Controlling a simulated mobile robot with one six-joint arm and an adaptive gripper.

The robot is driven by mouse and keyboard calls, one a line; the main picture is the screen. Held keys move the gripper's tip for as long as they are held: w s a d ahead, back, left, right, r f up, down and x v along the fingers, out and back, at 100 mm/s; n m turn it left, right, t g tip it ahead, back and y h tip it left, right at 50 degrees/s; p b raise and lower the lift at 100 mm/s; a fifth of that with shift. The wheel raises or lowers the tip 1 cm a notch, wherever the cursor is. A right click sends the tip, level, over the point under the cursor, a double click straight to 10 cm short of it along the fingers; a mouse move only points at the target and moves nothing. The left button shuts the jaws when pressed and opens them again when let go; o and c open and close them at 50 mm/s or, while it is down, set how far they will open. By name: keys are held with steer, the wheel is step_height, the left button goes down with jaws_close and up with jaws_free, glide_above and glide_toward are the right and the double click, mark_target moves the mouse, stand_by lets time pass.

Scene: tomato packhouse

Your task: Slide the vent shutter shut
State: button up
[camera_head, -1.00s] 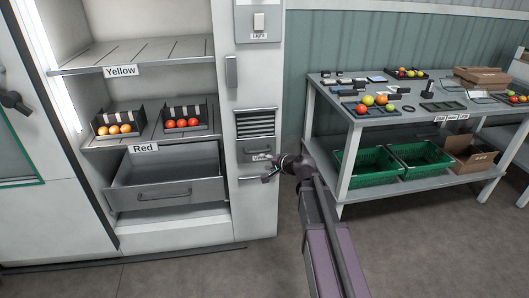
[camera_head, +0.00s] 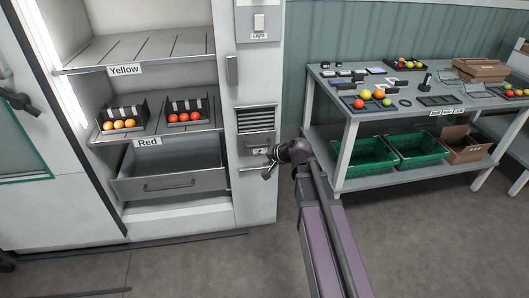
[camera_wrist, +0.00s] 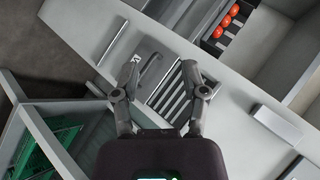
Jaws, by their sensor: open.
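The vent (camera_head: 256,119) is on the cabinet's narrow right-hand panel, with its dark slats uncovered. The vent shutter (camera_head: 257,142) is a grey plate with a bar handle, sitting just below the slats. In the wrist view the shutter (camera_wrist: 150,72) lies beside the bare slats (camera_wrist: 174,94), and its handle is visible. My gripper (camera_head: 270,168) is in front of the panel, slightly below the shutter. In the wrist view my gripper (camera_wrist: 160,72) is open and empty, its fingers spread across the shutter and slats. No contact with the handle is evident.
A grey drawer (camera_head: 168,186) and shelves with tomato trays (camera_head: 186,117) are left of the panel. A lever-like bar (camera_head: 251,169) sticks out below the shutter. A workbench (camera_head: 345,108) with green crates (camera_head: 417,149) stands to the right. Open floor lies in front.

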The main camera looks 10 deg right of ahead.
steer(key=s+r+n+g+h+p, duration=0.1)
steer(key=s+r+n+g+p, duration=0.1)
steer(key=s+r+p, duration=0.3)
steer(key=shift+s+a+r+n+g+h+p, duration=0.4)
steer(key=shift+s+p, duration=0.3)
steer(key=shift+p, duration=1.2)
steer(key=shift+d, duration=0.15)
steer(key=shift+f, duration=0.1)
steer(key=w+d+f+m+t+b, duration=0.4)
steer(key=w+f+b, duration=0.4)
steer(key=b, duration=0.5)
steer(key=w+d+f+m+t+y+b, duration=0.1)
steer(key=w+d+f+m+t+b, duration=0.3)
steer(key=b, duration=1)
steer(key=w+f+m+t, duration=0.1)
steer(key=w+f+m, duration=0.2)
steer(key=w, duration=0.2)
steer(key=shift+w+f+t+b, duration=0.15)
steer(key=shift+f+t+b, duration=0.15)
steer(key=shift+f, duration=0.05)
